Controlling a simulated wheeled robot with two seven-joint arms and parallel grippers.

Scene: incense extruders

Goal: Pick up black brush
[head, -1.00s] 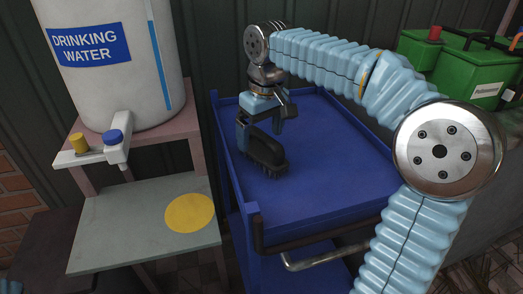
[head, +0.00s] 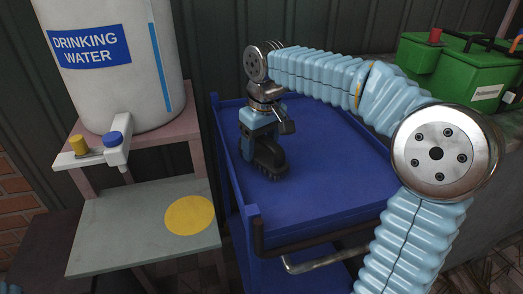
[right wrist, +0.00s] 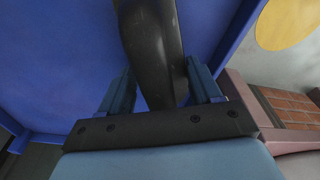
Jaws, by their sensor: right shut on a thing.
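The black brush (head: 270,161) is on the blue trolley top (head: 325,165), near its left side, bristles down. I cannot tell whether the bristles touch the surface. My right gripper (head: 257,142) is above it, pointing down, shut on the brush's handle. In the right wrist view the dark handle (right wrist: 152,45) runs between the two blue fingers of the gripper (right wrist: 161,88). The fingers partly hide the brush in the head view. My left gripper is not in view.
A drinking water tank (head: 112,60) with a tap stands on a stand at left, above a grey shelf (head: 110,235) with a yellow disc (head: 189,214). Green containers (head: 462,75) are at the back right. The trolley has raised rims; its top right of the brush is clear.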

